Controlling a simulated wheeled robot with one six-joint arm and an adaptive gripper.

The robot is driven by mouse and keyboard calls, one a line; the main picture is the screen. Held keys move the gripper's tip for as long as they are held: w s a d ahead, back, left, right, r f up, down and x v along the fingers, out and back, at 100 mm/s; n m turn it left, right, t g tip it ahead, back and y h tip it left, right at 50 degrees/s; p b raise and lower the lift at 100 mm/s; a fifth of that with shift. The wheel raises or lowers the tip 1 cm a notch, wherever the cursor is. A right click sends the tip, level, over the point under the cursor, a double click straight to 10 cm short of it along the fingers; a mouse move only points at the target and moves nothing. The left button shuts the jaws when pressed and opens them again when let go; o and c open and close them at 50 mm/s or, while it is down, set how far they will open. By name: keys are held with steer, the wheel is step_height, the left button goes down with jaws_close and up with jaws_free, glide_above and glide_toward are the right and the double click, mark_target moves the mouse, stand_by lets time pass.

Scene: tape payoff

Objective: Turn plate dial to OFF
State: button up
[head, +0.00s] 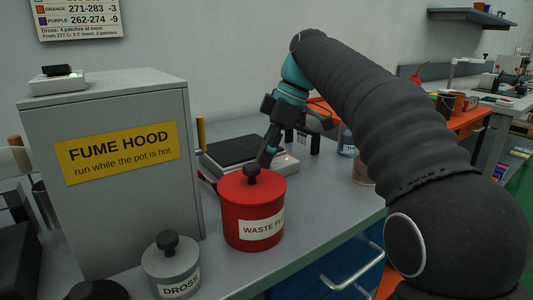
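The hot plate (232,152), with a dark flat top and a pale body, stands on the grey bench behind the red waste pot. The pot and my gripper cover part of its front. I cannot make out its dial or any OFF mark. My gripper (267,158) points down at the hot plate's right part, just above and behind the black lid knob of the red pot in the picture. I cannot tell whether it touches anything. Its fingers look close together, but they are small and dark, so whether they are open or shut is unclear.
The red waste pot (255,211) stands in front of the hot plate. A grey dross pot (171,268) is at the front left. The fume hood (110,215) blocks the left side. A jar (347,140) and a tan container (363,170) stand to the right. Bare bench lies right of the red pot.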

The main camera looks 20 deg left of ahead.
steer(key=shift+d, duration=0.1)
stand_by(0.6)
